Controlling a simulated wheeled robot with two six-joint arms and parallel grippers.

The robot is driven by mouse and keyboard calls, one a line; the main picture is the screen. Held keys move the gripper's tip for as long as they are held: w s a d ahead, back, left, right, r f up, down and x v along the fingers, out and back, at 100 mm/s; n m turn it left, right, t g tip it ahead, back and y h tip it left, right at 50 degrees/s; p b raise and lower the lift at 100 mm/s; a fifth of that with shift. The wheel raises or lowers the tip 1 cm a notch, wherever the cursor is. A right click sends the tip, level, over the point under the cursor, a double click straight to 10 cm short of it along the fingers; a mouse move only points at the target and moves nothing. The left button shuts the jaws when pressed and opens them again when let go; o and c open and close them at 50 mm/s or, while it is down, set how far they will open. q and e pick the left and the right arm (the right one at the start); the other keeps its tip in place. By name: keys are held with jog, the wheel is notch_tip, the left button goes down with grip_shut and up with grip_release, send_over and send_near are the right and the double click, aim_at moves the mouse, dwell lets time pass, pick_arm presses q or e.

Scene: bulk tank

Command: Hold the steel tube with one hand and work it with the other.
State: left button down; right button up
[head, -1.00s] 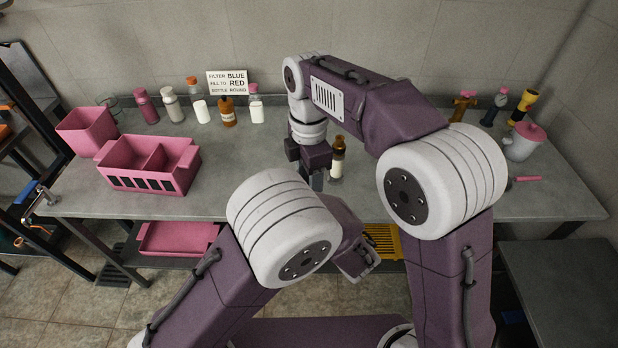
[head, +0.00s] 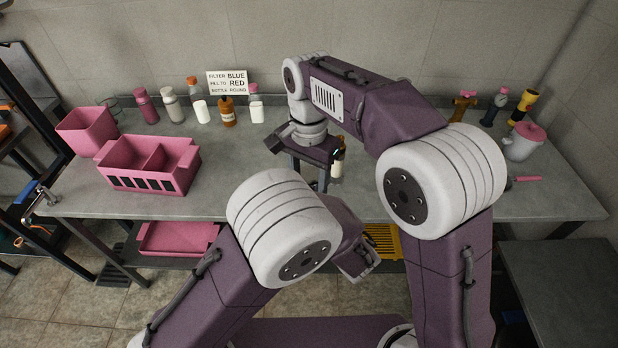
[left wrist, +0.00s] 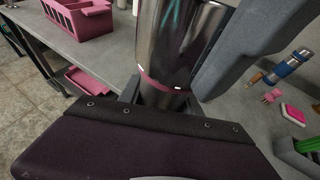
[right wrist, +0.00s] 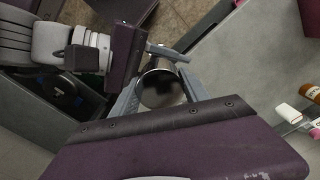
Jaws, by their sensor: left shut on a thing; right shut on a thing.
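The steel tube (left wrist: 172,45) is a shiny cylinder with a pink ring near its lower part in the left wrist view. In the right wrist view I look onto its round dark end (right wrist: 160,88). My left gripper (left wrist: 163,97) is shut on its lower part. My right gripper (right wrist: 161,92) is shut around the end facing its camera. In the head view my right gripper (head: 311,170) points down over the bench's front edge, its fingers apart by about a tube's width. The tube and left gripper are mostly hidden there behind my left arm.
The bench (head: 220,190) carries a pink divided crate (head: 150,165) and pink bin (head: 87,130) at left, several bottles behind and a brown-topped bottle (head: 338,160) close beside my right gripper. A pink-lidded pot (head: 523,143) stands right. A pink tray (head: 178,238) is below.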

jog(key=o, duration=1.5)
jog(key=shift+r, duration=2.3)
jog(key=shift+c, duration=0.3)
jog(key=shift+n, duration=0.3)
